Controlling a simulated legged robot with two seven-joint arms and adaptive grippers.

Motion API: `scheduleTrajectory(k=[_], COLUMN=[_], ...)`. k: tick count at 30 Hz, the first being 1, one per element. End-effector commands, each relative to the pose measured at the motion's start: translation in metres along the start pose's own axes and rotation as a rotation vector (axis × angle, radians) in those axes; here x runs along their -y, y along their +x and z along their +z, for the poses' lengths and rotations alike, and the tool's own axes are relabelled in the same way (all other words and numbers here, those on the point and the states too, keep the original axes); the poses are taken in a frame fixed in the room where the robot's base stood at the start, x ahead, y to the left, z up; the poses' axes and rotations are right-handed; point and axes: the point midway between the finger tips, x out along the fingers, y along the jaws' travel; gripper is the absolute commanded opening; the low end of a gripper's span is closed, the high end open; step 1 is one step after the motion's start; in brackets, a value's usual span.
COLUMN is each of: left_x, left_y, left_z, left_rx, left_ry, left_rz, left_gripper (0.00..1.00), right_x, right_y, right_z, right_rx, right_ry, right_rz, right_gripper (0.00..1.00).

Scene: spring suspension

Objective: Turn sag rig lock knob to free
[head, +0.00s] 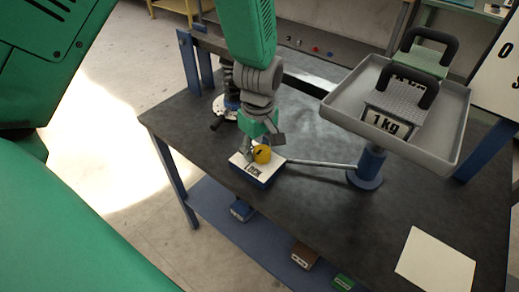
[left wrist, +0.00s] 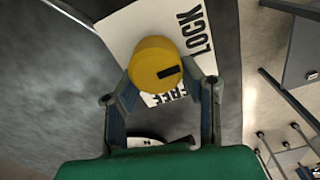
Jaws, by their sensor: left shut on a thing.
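The yellow lock knob (head: 262,154) sits on a small blue box with a white label plate (head: 242,165) near the table's front edge. In the left wrist view the knob (left wrist: 150,58) carries a black mark that points right, between the words LOCK and FREE on the plate (left wrist: 125,28). My left gripper (head: 263,143) reaches down from above. In the left wrist view its two fingers (left wrist: 158,82) stand on either side of the knob, shut on it. Part of the FREE lettering is hidden by the knob and a finger. My right gripper is not in view.
A rod joins the box to a blue post (head: 367,168) under a grey tray (head: 340,104). The tray holds a 1 kg weight (head: 390,122) and another handled weight. A white card (head: 436,262) lies on the dark table (head: 310,225). A lower shelf holds several small blocks.

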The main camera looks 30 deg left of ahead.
Motion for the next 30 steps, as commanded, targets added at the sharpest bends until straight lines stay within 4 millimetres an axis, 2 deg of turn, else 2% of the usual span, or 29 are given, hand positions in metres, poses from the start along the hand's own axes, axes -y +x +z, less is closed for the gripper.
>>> scheduleTrajectory(k=[1,30], left_x=[-0.0013,-0.0022], left_y=[-0.0015,-0.0011], left_z=[0.0145,0.0102], left_rx=[0.024,0.031], left_ry=[0.009,0.033], left_rz=[-0.002,0.003], left_gripper=[0.06,0.07], right_x=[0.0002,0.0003], right_y=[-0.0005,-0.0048], right_z=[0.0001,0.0], right_rx=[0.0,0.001], right_ry=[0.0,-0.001], right_rz=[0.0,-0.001], right_gripper=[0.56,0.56])
